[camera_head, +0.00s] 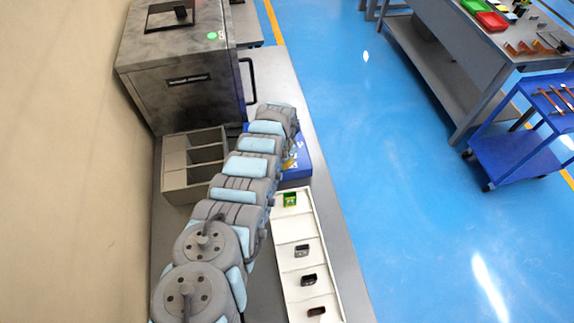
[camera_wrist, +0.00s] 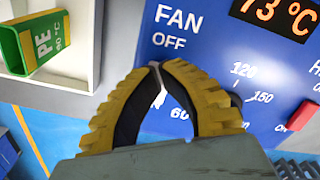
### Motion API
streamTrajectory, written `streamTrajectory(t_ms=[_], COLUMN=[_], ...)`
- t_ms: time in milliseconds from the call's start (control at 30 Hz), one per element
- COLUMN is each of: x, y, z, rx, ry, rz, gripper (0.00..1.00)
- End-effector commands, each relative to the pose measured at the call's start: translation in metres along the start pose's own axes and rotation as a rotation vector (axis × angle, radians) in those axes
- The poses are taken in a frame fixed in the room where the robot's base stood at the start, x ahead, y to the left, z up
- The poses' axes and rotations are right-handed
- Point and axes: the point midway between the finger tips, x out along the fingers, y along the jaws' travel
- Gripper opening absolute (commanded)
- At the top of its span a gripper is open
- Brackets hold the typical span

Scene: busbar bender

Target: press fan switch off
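The blue control panel (camera_wrist: 215,40) fills much of the wrist view, with the white labels FAN (camera_wrist: 178,18) and OFF (camera_wrist: 168,42). My gripper (camera_wrist: 158,70) has its yellow and black fingertips brought together just below OFF. A small pale grey piece (camera_wrist: 160,98) shows in the narrow gap behind the tips; I cannot tell whether it is the fan switch. The fingers hide most of the area below OFF, so contact is unclear. In the head view a strip of the blue panel (camera_head: 304,164) shows beside my arm, which hides the gripper.
An orange temperature display (camera_wrist: 275,15), dial numbers (camera_wrist: 243,70) and a red switch (camera_wrist: 302,115) lie to the right on the panel. A white compartment tray (camera_head: 291,230) holds a green PE box (camera_head: 290,199). A grey oven-like machine (camera_head: 185,80) and a beige divided bin (camera_head: 193,158) stand nearby.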

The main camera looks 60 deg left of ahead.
Motion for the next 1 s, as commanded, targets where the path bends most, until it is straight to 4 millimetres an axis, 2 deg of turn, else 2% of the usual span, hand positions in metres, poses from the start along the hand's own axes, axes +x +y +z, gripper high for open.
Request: streamTrajectory(t_ms=[367, 1000], x=[-0.001, -0.04], y=[0.001, 0.0], z=[0.0, 0.0], rx=[0.001, 0.001], ry=[0.0, 0.0], rz=[0.0, 0.0], gripper=[0.0, 0.0])
